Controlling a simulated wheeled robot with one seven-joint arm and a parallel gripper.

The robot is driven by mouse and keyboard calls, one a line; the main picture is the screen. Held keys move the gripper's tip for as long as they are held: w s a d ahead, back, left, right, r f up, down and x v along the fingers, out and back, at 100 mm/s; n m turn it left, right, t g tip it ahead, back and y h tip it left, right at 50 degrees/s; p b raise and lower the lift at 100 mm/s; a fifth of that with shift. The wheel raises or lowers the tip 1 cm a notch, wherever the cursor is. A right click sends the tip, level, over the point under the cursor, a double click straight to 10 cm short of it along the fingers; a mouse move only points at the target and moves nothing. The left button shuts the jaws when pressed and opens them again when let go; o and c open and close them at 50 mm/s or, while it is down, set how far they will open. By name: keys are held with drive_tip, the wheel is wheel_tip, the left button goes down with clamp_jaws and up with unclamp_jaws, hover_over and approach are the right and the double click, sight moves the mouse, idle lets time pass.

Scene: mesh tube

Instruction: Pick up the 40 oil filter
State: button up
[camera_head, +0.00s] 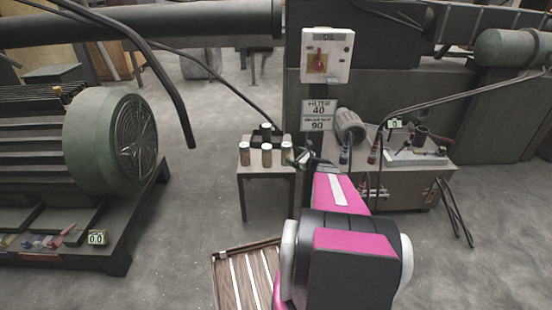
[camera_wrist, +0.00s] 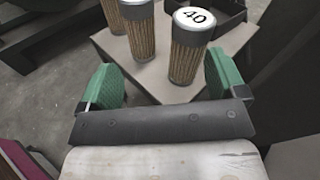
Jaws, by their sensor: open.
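The 40 oil filter (camera_wrist: 186,58) is a tan pleated cylinder with a white cap marked 40, upright on the small table in the wrist view. My gripper (camera_wrist: 160,80) is open with two green fingers and nothing held. The filter shows ahead of the gap between the fingers, closer to the right finger and apart from it as far as I can see. In the head view my gripper (camera_head: 300,156) is at the right edge of the small table (camera_head: 264,172), beside the rightmost front filter (camera_head: 282,155). Cap numbers are too small to read there.
Another filter (camera_wrist: 141,28) stands left of the 40 one, with part of a third at the top edge. A dark holder (camera_wrist: 222,15) sits behind. A post with a sign (camera_head: 318,115) reading FILTER 40 and 90 rises behind the table. A cluttered bench (camera_head: 415,185) stands right.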

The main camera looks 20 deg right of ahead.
sight(290, 147)
drive_tip(key=w+m, duration=0.1)
drive_tip(key=w, duration=0.2)
drive_tip(key=w+m+t+h, duration=0.1)
drive_tip(key=w, duration=0.3)
drive_tip(key=w+a+m+t, duration=0.1)
drive_tip(key=w, duration=0.2)
drive_tip(key=shift+w+f+m, duration=0.15)
drive_tip(key=shift+w+m, duration=0.15)
drive_tip(key=shift+w, duration=0.05)
drive_tip(key=c, duration=1.4)
